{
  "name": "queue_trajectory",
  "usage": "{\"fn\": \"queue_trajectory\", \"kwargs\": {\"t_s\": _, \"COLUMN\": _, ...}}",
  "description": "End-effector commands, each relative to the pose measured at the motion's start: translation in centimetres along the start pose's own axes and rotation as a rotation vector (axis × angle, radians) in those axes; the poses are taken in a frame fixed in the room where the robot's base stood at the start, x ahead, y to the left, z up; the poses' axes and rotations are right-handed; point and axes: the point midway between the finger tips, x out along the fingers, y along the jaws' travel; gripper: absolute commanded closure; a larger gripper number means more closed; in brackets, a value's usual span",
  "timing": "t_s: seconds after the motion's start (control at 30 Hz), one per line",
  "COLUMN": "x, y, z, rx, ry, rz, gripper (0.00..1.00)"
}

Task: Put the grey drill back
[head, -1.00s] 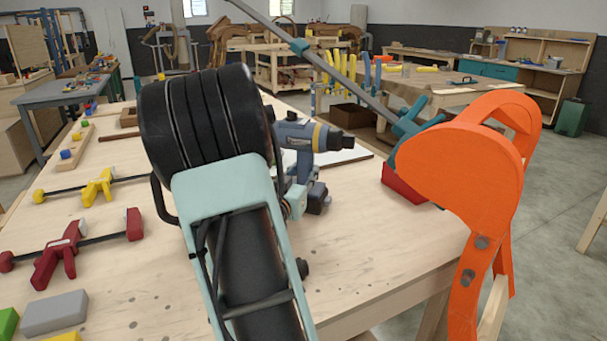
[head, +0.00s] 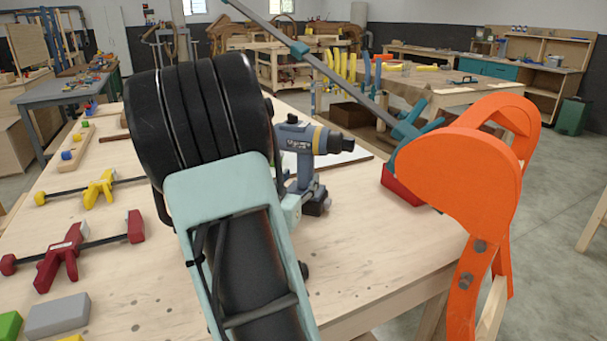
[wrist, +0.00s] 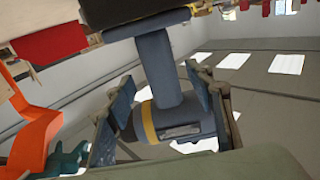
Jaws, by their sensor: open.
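The grey drill (head: 298,140) stands upright on the wooden workbench, with a yellow band and a black chuck facing right. My arm hides its left side in the head view. In the wrist view the drill (wrist: 165,122) appears upside down, with its body between the two fingers of my gripper (wrist: 163,105). The fingers are apart on either side of the drill body. I cannot tell whether either finger touches it. In the head view the fingers are mostly hidden behind my wrist.
The workbench (head: 150,290) holds a yellow clamp (head: 98,190), a red clamp (head: 62,255) and a grey block (head: 57,316) at left. A large orange form (head: 455,175) stands at the right edge. A long bar clamp (head: 345,78) slants behind the drill.

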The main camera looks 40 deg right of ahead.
Motion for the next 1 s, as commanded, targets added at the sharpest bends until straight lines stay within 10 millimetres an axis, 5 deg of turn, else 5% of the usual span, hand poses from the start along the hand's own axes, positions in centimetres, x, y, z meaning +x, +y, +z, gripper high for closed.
{"fn": "queue_trajectory", "kwargs": {"t_s": 0.2, "x": -5.0, "y": -0.1, "z": -0.1, "rx": 0.001, "ry": 0.000, "rz": -0.003, "gripper": 0.51}}
{"fn": "queue_trajectory", "kwargs": {"t_s": 0.4, "x": -7.6, "y": -0.1, "z": 0.0, "rx": 0.000, "ry": 0.000, "rz": -0.002, "gripper": 0.51}}
{"fn": "queue_trajectory", "kwargs": {"t_s": 1.0, "x": -8.2, "y": 0.0, "z": 0.0, "rx": 0.000, "ry": 0.001, "rz": 0.000, "gripper": 0.51}}
